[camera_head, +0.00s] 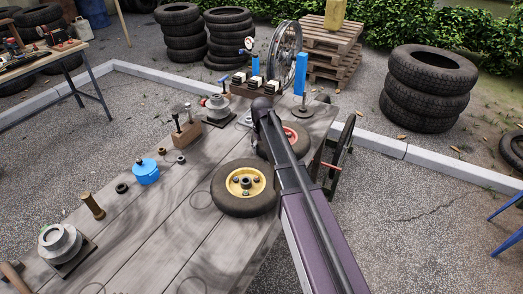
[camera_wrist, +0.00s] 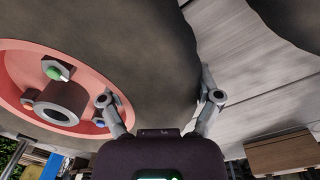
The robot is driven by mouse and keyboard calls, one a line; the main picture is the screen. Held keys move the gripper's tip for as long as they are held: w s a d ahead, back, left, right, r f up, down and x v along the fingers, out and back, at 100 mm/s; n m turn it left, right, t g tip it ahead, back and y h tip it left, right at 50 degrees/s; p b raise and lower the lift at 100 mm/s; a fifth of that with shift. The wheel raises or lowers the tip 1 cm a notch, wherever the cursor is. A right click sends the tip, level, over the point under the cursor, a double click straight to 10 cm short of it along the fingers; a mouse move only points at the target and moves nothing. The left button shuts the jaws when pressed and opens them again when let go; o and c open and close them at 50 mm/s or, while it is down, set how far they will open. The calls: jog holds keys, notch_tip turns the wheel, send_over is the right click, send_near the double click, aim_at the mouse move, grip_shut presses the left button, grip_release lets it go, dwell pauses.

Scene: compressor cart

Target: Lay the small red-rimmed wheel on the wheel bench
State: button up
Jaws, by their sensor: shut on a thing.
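The small red-rimmed wheel (camera_head: 299,140) is at the right end of the grey plank bench (camera_head: 172,225), partly hidden behind my arm. In the wrist view, its red rim and dark tyre (camera_wrist: 150,45) fill the left and middle. My gripper (camera_wrist: 158,96) is shut on this wheel, with one finger inside at the rim and the other outside the tyre. In the head view my arm hides the fingers. I cannot tell whether the wheel touches the planks.
A larger yellow-rimmed wheel (camera_head: 245,184) lies flat on the bench, left of my arm. A blue cap (camera_head: 146,172), a pulley (camera_head: 61,243) and other small parts stand further left. A wire-spoked wheel (camera_head: 284,57) stands upright behind. Middle planks are fairly clear.

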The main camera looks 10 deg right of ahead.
jog(key=o, duration=1)
jog(key=shift+o, duration=0.2)
jog(key=shift+r, duration=0.2)
notch_tip(320, 180, up, 12)
jog(key=p, duration=1.2)
jog(key=shift+a+f, duration=0.15)
jog(key=shift+f, duration=0.05)
jog(key=s+d+m, duration=0.2)
jog(key=s+d, duration=0.1)
jog(key=s, duration=0.9)
jog(key=s+d+m, duration=0.1)
jog(key=s+d, duration=0.2)
jog(key=s, duration=0.9)
jog(key=shift+s+d+m, duration=0.25)
jog(key=shift+s+m, duration=0.05)
jog(key=shift+m, duration=0.1)
